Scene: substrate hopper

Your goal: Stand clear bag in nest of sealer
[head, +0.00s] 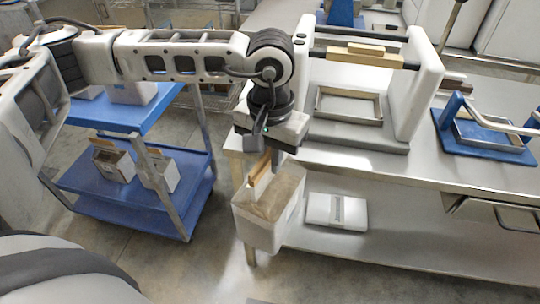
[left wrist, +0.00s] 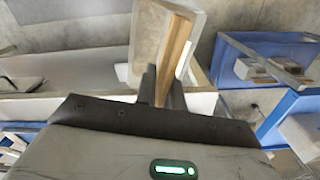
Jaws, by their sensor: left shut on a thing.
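My left gripper (head: 264,158) points down and is shut on the top edge of the clear bag (head: 275,212), near a tan strip at its top. The bag is boxy and pale with brown content. It hangs in front of the steel table's near left edge, below the table top. In the left wrist view the fingers (left wrist: 162,88) close on the tan strip, with the bag (left wrist: 146,40) beyond. The sealer (head: 419,85) stands on the table, with white side posts and a wooden bar. Its nest (head: 348,119), a low rectangular frame, looks empty. My right gripper is out of view.
A blue cart (head: 120,118) with small open boxes (head: 112,160) on its lower shelf stands at left. A blue plate with a metal frame and handle (head: 485,143) sits on the table at right. A white flat device (head: 336,211) lies on the lower shelf.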

